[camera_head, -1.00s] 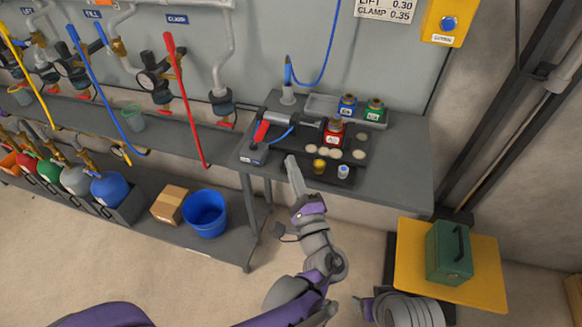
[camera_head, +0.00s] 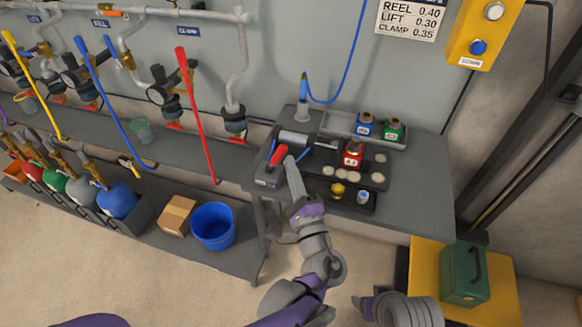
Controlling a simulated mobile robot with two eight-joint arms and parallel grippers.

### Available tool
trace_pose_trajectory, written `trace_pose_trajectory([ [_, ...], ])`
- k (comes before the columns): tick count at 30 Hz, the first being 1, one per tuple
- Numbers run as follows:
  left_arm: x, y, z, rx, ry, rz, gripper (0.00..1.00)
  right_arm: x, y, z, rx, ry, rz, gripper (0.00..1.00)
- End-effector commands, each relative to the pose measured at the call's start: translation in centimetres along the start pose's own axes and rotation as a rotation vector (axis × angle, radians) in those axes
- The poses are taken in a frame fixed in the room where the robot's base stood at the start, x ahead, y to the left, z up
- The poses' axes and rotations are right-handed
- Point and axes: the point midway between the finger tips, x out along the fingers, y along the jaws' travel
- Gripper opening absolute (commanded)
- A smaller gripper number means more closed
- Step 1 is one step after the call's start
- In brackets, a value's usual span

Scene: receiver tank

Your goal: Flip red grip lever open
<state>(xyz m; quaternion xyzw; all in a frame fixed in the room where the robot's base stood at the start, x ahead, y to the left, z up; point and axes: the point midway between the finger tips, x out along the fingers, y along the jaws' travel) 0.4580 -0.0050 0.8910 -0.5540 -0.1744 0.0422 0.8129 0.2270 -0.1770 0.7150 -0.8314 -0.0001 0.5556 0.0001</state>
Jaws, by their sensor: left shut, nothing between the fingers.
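The red grip lever (camera_head: 278,155) is a short red handle on a small clamp device with a grey cylinder (camera_head: 294,139) at the left end of the grey bench. It slants up to the right. My left gripper (camera_head: 290,160) comes up from below with its narrow fingers shut and empty. Its tip is right beside the lever, at its right side. I cannot tell whether they touch. The fingers hide part of the device behind them.
On the bench (camera_head: 425,185) are a red bottle (camera_head: 353,155), blue (camera_head: 365,124) and green (camera_head: 393,129) bottles in a tray, pale discs and two small vials. A long red lever (camera_head: 198,115) hangs left. A blue bucket (camera_head: 213,226) stands below. A green case (camera_head: 463,275) sits right.

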Motion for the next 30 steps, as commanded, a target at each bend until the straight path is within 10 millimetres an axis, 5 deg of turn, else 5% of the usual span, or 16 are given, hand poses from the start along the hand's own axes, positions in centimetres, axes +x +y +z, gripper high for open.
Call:
trace_pose_trajectory([
  [20, 0.5, -0.5, 0.7, -0.086, -0.002, 0.062, 0.0, -1.9, 0.0, -0.6, 0.0, 0.007, 0.0, 0.64],
  [30, 1.4, -1.2, 2.0, -0.227, -0.003, 0.164, 0.0, -5.0, 0.0, -1.7, 0.0, 0.018, 0.0, 0.64],
])
